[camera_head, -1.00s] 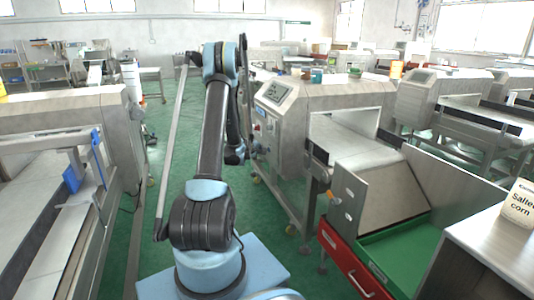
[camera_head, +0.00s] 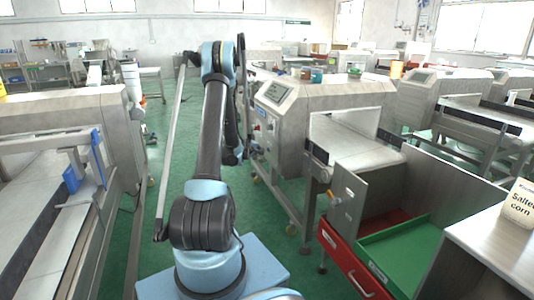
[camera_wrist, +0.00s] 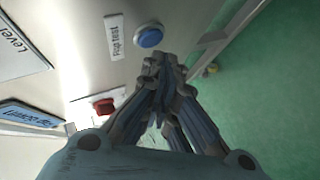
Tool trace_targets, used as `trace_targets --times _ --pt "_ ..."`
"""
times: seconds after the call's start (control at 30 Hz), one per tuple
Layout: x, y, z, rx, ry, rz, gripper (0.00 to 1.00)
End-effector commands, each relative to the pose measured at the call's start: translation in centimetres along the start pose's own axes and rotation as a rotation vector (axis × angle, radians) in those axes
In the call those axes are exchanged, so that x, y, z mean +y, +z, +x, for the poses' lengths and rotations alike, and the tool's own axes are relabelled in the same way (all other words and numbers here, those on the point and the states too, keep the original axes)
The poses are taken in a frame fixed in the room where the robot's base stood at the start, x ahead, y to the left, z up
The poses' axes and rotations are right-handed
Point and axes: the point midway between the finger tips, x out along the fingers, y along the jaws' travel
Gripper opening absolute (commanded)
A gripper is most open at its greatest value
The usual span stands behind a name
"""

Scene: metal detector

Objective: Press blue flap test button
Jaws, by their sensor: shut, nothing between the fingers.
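The blue round button (camera_wrist: 149,37) is on the metal panel in the wrist view, next to a white label (camera_wrist: 114,37) that seems to read "Flap test". My gripper (camera_wrist: 163,62) is shut and empty, its fingertips just below and right of the button in the picture. I cannot tell whether they touch it. In the head view the control panel (camera_head: 265,125) is on the front of the metal detector (camera_head: 335,95). There the blue button is too small or hidden to make out. At the detector's outfeed, the flap is up and a red bin (camera_head: 388,226) shows below.
A red button (camera_wrist: 104,107) sits on the same panel, left of my fingers. A green bin (camera_head: 405,252) stands beside the red one. Another conveyor (camera_head: 55,215) is at left, with green floor between.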

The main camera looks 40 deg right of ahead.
Motion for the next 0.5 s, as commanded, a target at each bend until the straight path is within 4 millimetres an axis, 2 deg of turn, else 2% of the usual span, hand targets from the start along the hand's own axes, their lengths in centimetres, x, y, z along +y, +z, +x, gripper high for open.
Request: trace_targets --times 0.5 --pt "-0.44 -0.45 -0.59 0.001 0.000 -0.001 0.00"
